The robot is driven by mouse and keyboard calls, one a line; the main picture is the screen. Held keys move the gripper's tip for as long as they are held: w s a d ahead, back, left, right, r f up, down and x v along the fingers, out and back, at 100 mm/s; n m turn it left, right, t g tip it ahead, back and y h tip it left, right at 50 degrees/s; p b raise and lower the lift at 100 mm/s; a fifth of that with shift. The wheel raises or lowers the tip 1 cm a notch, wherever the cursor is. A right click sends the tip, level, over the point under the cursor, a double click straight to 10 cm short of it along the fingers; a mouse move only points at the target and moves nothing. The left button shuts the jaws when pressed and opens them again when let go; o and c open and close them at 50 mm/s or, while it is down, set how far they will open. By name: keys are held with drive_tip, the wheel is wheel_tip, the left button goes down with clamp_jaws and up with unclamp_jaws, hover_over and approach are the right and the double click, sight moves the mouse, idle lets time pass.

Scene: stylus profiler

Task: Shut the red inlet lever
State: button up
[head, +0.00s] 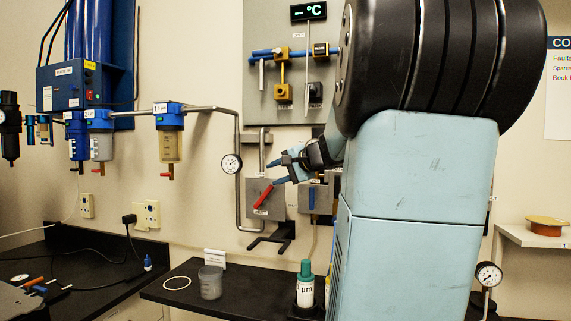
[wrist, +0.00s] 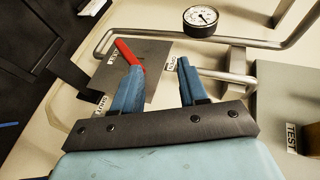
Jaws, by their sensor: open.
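The red inlet lever (head: 264,196) slants up to the right on the front of a grey box (head: 279,209) on the wall. In the wrist view the red lever (wrist: 127,52) lies at the tip of my left-hand finger, which hides its near end. I cannot tell whether they touch. My gripper (head: 274,172) has blue fingers and is open, just above the lever's upper end. The open gripper (wrist: 158,64) also shows in the wrist view, with nothing between its fingers. Small labels lie around the lever on the box face.
A second box with a blue lever (head: 311,200) sits right of the red one. A metal pipe with a gauge (head: 231,163) runs at the left. A black bracket (head: 277,238) juts out below. A black bench (head: 240,285) holds a grey cup (head: 210,283) and a green-capped bottle (head: 305,285).

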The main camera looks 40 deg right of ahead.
drive_tip(key=s+a+r, duration=0.3)
drive_tip(key=s, duration=0.5)
drive_tip(key=shift+r, duration=0.25)
